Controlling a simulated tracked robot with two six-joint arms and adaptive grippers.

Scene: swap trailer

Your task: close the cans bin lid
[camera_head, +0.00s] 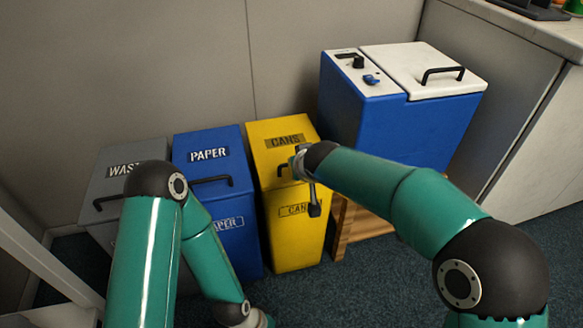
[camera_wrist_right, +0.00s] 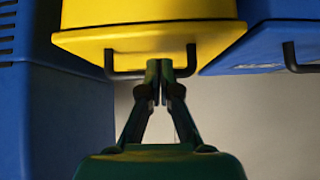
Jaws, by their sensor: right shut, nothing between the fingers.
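The yellow cans bin (camera_head: 297,240) stands between the paper bin and the blue cooler in the head view. Its lid (camera_head: 262,137) lies down over the body, sloping like its neighbours' lids, with no gap that I can see. The lid's black handle (camera_head: 280,171) is partly hidden by my right wrist. In the right wrist view, my right gripper (camera_wrist_right: 159,68) is shut and empty, its fingertips overlapping the middle of the handle (camera_wrist_right: 110,65) at the lid's edge (camera_wrist_right: 150,38); I cannot tell whether they touch. My left gripper is out of view, below the head view's edge.
The blue paper bin (camera_head: 210,174) and grey waste bin (camera_head: 105,158) stand left, lids down. A blue cooler with a white lid (camera_head: 410,65) sits on a wooden stand (camera_head: 345,225) close to the right. A wall is behind the bins; carpet (camera_head: 370,285) is free in front.

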